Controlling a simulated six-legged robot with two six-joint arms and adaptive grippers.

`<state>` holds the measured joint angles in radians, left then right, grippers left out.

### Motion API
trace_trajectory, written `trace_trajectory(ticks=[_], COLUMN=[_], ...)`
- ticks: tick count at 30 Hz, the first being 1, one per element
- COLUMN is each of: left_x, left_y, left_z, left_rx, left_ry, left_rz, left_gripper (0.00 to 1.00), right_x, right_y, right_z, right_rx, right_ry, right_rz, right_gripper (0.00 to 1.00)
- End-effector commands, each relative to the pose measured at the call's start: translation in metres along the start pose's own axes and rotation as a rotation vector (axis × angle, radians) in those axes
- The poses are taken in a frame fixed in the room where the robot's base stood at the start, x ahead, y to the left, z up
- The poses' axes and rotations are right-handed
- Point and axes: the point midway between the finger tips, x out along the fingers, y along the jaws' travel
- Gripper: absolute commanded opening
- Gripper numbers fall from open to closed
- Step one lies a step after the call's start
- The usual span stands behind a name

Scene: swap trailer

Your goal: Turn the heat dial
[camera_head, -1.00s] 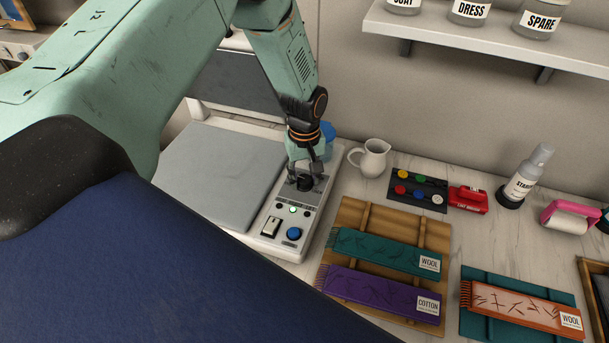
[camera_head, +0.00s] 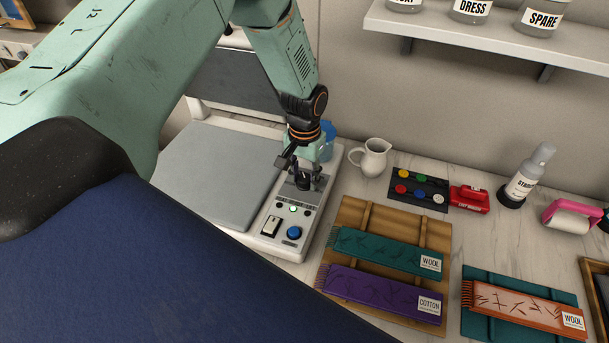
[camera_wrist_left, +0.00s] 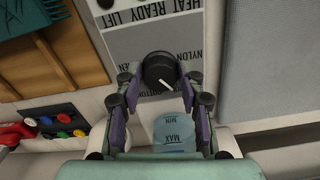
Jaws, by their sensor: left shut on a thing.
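The heat dial (camera_wrist_left: 159,73) is a round black knob with a white pointer line. In the left wrist view it sits between the fingers of my left gripper (camera_wrist_left: 160,82), which is shut on it. Its pointer slants toward the lower right, and labels around it, such as NYLON, are partly covered by the fingers. In the head view the dial (camera_head: 303,182) is on the control panel of the white press (camera_head: 262,243), under my left gripper (camera_head: 304,178). My right gripper is not in view.
A white jug (camera_head: 372,157) stands right of the panel. A black tray (camera_head: 418,188) of colored buttons, a red lint brush (camera_head: 469,199) and a spray bottle (camera_head: 527,175) are farther right. Scarves lie on a wooden board (camera_head: 352,213) in front. The shelf (camera_head: 480,35) hangs above.

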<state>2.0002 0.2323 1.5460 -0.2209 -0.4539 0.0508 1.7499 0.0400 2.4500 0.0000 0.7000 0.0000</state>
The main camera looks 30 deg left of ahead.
Motion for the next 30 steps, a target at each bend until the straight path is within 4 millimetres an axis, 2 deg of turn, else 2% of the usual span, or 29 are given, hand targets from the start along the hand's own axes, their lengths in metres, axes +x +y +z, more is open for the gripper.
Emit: trace_trajectory(ticks=[9,23,24,30], left_x=[0.0009,0.0008,0.0008,0.0004], left_y=[0.0001,0.0002,0.0002,0.0002], left_z=[0.0004,0.0003,0.0004,0.0002], left_rx=[0.081,0.09,0.09,0.09], left_ry=[0.0,0.0,0.0,0.0], left_rz=[0.0,0.0,0.0,0.0], left_gripper=[0.07,0.07,0.42,0.59], right_x=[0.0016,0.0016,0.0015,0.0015], right_y=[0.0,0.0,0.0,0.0], right_z=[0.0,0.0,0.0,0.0], right_rx=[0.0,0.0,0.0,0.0], right_ry=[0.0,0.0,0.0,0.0], right_rz=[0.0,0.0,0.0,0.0], right_gripper=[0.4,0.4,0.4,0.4])
